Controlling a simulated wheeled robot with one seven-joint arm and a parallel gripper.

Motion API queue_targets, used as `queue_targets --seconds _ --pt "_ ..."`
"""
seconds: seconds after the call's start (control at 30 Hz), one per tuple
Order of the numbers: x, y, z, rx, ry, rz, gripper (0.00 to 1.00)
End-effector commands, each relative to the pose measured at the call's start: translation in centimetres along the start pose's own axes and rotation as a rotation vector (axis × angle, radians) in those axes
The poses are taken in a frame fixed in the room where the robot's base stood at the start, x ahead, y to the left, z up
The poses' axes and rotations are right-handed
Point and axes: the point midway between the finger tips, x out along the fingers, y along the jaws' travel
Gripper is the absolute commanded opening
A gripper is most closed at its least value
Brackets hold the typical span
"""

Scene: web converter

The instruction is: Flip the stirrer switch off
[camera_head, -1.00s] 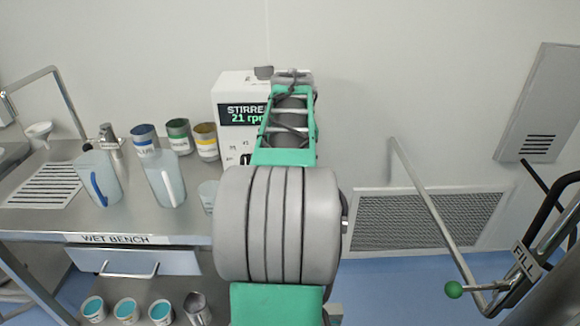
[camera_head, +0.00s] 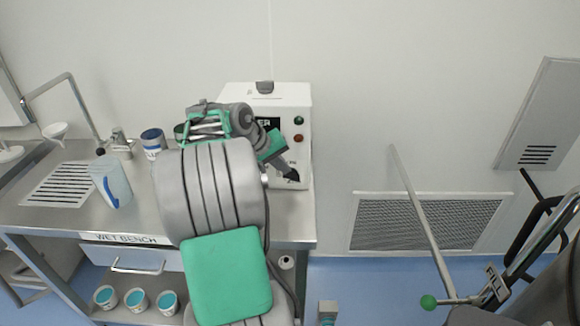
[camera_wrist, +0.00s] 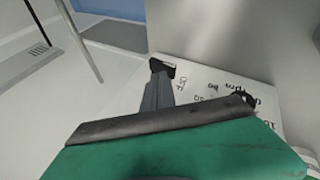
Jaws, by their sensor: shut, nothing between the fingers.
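The stirrer (camera_head: 301,112) is a white box at the back right of the bench, with a dark display, partly hidden by my arm, and a green and a red button. My gripper (camera_head: 291,176) is shut and empty, its tip in front of the lower part of the stirrer's front. In the wrist view the fingers (camera_wrist: 160,72) reach the white panel beside small black lettering. A dark piece shows at their tip; I cannot tell whether it is the switch or the fingertip, nor whether they touch. The switch's position cannot be read.
The wet bench (camera_head: 80,220) holds a jug (camera_head: 113,185), a can (camera_head: 153,142) and a sink drainer on the left. A green-knobbed lever (camera_head: 428,302) and a wall grille (camera_head: 425,224) are at right.

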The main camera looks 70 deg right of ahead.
Motion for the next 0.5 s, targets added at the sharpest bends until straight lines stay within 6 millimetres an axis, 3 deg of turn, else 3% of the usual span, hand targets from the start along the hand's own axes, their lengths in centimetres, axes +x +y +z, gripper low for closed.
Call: queue_targets --seconds 0.5 --pt "-1.24 0.79 -0.34 0.0 0.001 -0.001 0.0"
